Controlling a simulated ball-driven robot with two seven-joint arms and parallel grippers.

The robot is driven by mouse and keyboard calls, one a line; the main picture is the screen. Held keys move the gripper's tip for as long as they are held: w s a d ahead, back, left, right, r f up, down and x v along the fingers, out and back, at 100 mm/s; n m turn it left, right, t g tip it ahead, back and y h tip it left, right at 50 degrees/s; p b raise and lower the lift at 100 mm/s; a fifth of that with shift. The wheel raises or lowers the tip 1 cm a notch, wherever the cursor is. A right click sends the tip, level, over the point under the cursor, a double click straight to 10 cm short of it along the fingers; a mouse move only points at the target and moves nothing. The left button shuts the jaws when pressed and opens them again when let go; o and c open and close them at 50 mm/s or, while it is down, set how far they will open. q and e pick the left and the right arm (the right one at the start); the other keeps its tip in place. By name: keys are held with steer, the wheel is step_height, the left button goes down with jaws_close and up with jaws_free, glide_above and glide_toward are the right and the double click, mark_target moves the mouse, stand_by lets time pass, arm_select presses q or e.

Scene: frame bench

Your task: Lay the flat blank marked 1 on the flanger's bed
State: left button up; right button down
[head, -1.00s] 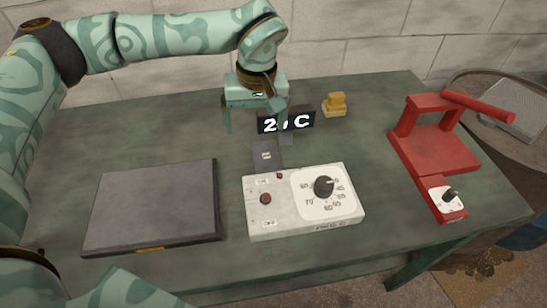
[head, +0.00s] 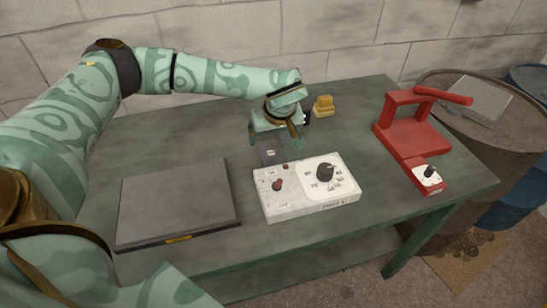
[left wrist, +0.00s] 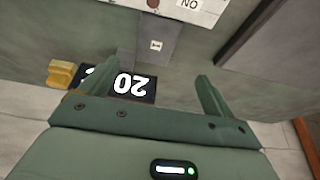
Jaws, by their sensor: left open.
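A small flat dark grey blank with a white label (head: 272,152) lies on the bench behind the white control box; it also shows in the left wrist view (left wrist: 152,32). The mark is too small to read surely as 1. My left gripper (head: 276,142) is open and empty, above the bench just behind the blank; its spread fingers also show in the left wrist view (left wrist: 150,92). I take the red lever-handled machine (head: 415,138) at the right for the flanger; its flat bed looks empty. My right gripper is not in view.
The white control box (head: 310,198) with a dial stands in front of the blank. A wide dark plate (head: 175,205) lies at left. A drum (head: 475,140) stands beyond the right edge.

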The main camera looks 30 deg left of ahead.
arm_select(q)
steer(key=b, duration=0.1)
glide_above(271, 153)
steer(key=s+d, duration=0.2)
step_height(271, 153, down, 5)
steer(key=shift+s+a+f, duration=0.1)
steer(key=shift+a, duration=0.05)
steer(key=x, duration=0.1)
steer(key=b+x, duration=0.1)
steer(key=x, duration=0.1)
steer(key=b+x, duration=0.1)
steer(key=shift+w+d+f, duration=0.25)
steer(key=shift+f, duration=0.15)
steer(key=shift+w+a+f, duration=0.15)
steer(key=shift+f, duration=0.05)
steer(key=shift+r, duration=0.1)
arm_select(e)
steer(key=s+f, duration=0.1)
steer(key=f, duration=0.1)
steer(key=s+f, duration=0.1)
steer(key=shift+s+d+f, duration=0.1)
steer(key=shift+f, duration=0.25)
arm_select(q)
steer(key=c, duration=1.3)
steer(key=shift+o, duration=0.2)
